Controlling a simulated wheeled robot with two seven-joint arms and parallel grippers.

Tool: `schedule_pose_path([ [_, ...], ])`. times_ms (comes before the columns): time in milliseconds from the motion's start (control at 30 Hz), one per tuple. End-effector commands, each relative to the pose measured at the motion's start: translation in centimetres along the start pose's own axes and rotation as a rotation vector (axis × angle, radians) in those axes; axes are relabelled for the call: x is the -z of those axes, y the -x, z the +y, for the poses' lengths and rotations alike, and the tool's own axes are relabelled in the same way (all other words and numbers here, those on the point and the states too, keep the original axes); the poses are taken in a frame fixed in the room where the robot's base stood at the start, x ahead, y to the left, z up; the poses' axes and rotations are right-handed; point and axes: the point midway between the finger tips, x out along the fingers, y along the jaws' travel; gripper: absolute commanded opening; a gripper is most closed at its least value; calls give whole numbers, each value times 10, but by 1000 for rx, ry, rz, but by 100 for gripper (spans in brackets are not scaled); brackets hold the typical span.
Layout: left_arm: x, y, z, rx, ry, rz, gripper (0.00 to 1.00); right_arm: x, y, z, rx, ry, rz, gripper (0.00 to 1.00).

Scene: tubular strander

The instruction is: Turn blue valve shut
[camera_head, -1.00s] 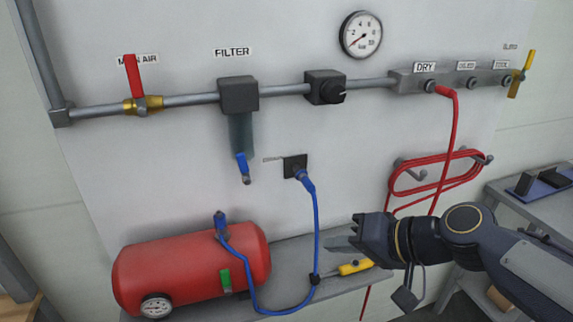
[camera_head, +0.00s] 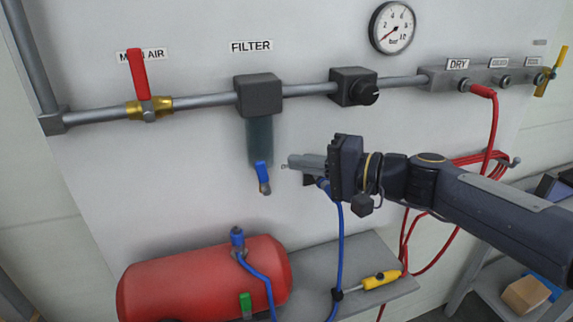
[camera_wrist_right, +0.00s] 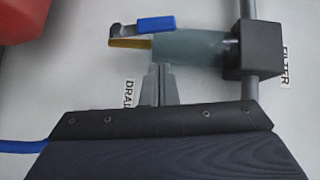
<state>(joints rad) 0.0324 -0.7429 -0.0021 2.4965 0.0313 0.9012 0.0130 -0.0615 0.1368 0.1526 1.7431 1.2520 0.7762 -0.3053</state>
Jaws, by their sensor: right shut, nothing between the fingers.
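The blue valve (camera_head: 262,172) is a small blue lever at the bottom of the filter bowl (camera_head: 259,140). In the right wrist view the blue lever (camera_wrist_right: 156,24) lies roughly in line with the brass outlet (camera_wrist_right: 130,43) and the bowl (camera_wrist_right: 195,47). My right gripper (camera_head: 291,162) is shut and empty, just right of the lever in the head view and apart from it. In the right wrist view its fingertips (camera_wrist_right: 160,70) point at the bowl's lower end, below the lever. My left gripper is not in view.
A red-handled main air valve (camera_head: 138,76) and a regulator (camera_head: 353,87) sit on the pipe. A blue hose (camera_head: 340,245) hangs below my right gripper. A red tank (camera_head: 205,285) stands below. The panel left of the filter bowl is clear.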

Motion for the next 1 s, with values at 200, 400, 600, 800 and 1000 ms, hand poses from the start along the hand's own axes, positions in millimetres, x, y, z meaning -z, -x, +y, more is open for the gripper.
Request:
schedule_pose_path([
  [200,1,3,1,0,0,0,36,-22,-18,-1,1,1,-3,0],
  [400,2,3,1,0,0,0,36,-26,-23,0,-1,1,-1,0],
  [600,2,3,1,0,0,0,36,-26,-23,0,-1,1,-1,0],
  [800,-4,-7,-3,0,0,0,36,-30,-26,0,1,5,-1,0],
  [1000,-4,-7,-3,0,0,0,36,-31,-27,-5,-1,1,-1,0],
])
